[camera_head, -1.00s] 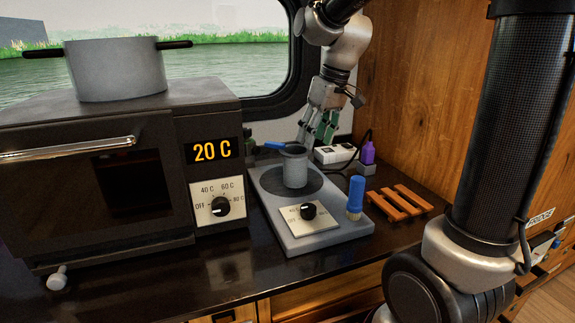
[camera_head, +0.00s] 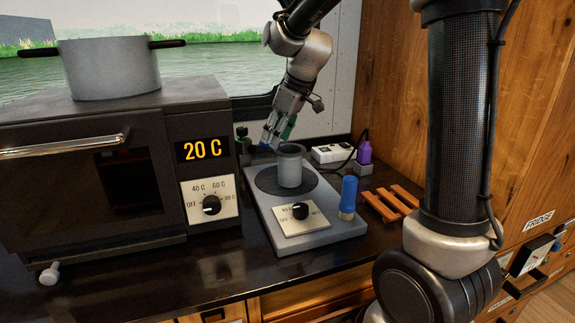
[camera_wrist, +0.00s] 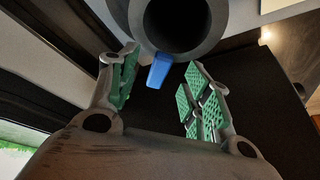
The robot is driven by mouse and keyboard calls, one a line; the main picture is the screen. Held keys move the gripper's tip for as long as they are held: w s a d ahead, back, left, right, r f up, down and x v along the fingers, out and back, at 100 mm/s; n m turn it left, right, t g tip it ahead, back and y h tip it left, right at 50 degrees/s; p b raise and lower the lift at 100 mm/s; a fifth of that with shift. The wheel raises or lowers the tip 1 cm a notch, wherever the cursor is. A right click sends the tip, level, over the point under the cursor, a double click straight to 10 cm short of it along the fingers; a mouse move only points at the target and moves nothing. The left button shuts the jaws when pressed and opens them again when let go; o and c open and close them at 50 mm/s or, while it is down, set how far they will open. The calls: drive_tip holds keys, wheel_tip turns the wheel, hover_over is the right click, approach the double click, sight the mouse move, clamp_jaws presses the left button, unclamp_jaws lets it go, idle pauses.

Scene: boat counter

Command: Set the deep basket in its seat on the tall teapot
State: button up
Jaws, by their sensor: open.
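A grey round vessel (camera_head: 290,168) with an open top stands upright on the hotplate. Its blue handle (camera_wrist: 159,70) shows in the wrist view, sticking out from the grey rim (camera_wrist: 222,28) toward my gripper. My gripper (camera_head: 276,134) is open, just behind and left of the vessel's top in the head view. In the wrist view its green-padded fingers (camera_wrist: 161,80) stand on either side of the handle, with gaps on both sides. I cannot tell whether this vessel is the teapot or the basket. I cannot make out a second such piece.
The hotplate (camera_head: 325,232) has a front knob. A blue brush (camera_head: 348,194), wooden rack (camera_head: 383,205), purple bottle (camera_head: 364,153) and white box (camera_head: 332,153) stand to the right. An oven (camera_head: 100,160) bearing a pot (camera_head: 110,68) stands left. A green object (camera_head: 243,141) is behind.

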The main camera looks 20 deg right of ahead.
drive_tip(key=shift+w+a+f, duration=0.15)
drive_tip(key=shift+a+f, duration=0.05)
drive_tip(key=shift+f, duration=0.4)
clamp_jaws()
